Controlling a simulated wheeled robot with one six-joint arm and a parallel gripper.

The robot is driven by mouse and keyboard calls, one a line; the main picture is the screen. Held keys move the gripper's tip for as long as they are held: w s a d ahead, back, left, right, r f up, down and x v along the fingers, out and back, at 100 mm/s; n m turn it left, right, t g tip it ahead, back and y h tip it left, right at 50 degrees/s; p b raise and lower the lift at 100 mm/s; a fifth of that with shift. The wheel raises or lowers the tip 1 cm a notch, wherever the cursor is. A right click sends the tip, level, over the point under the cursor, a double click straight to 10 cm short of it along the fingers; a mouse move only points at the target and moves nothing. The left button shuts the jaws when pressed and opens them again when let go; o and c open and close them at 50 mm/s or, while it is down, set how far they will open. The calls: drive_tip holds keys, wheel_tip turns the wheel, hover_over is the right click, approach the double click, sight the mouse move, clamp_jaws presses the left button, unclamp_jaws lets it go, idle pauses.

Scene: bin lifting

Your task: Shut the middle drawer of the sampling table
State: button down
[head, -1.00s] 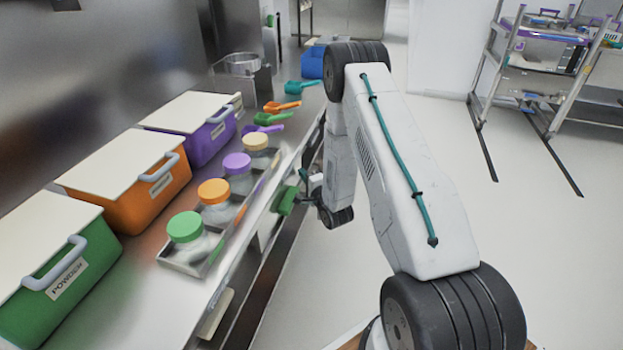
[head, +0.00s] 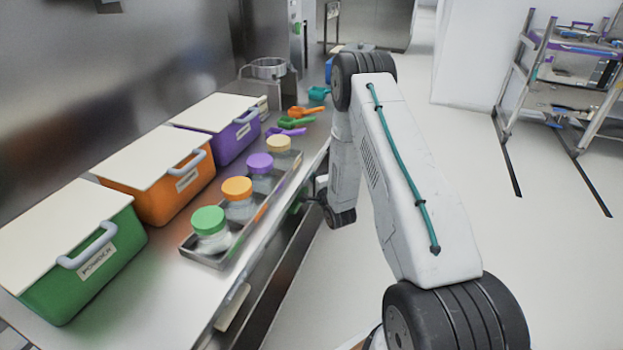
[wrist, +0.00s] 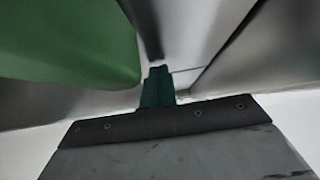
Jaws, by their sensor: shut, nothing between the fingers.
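The sampling table (head: 150,275) is a long steel counter on the left. Its front face runs in steep perspective beneath the edge, with a pale handle-like piece (head: 235,308) near the bottom. I cannot tell from here which drawer is the middle one or how far any stands out. My gripper is mostly hidden beside the counter's front edge in the head view, behind my arm's dark wrist joint. In the wrist view its green fingers (wrist: 158,88) are together and empty, pointing toward grey metal panels (wrist: 185,35). Whether they touch a panel is unclear.
On the counter stand green (head: 85,270), orange (head: 165,190) and purple (head: 225,130) bins, a tray (head: 222,258) of lidded jars, and several scoops (head: 305,111). A large green surface (wrist: 60,40) fills the wrist view's upper left. Open floor (head: 480,250) lies right; a rack (head: 560,80) stands beyond.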

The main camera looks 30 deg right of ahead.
drive_tip(key=shift+w+a+r, duration=0.2)
drive_tip(key=shift+w+a, duration=0.05)
drive_tip(key=shift+a, duration=0.05)
drive_tip(key=s+d, duration=0.1)
drive_tip(key=s, duration=1.2)
drive_tip(key=shift+s+d+f, duration=0.15)
drive_tip(key=shift+s+f, duration=0.05)
drive_tip(key=shift+s, duration=0.1)
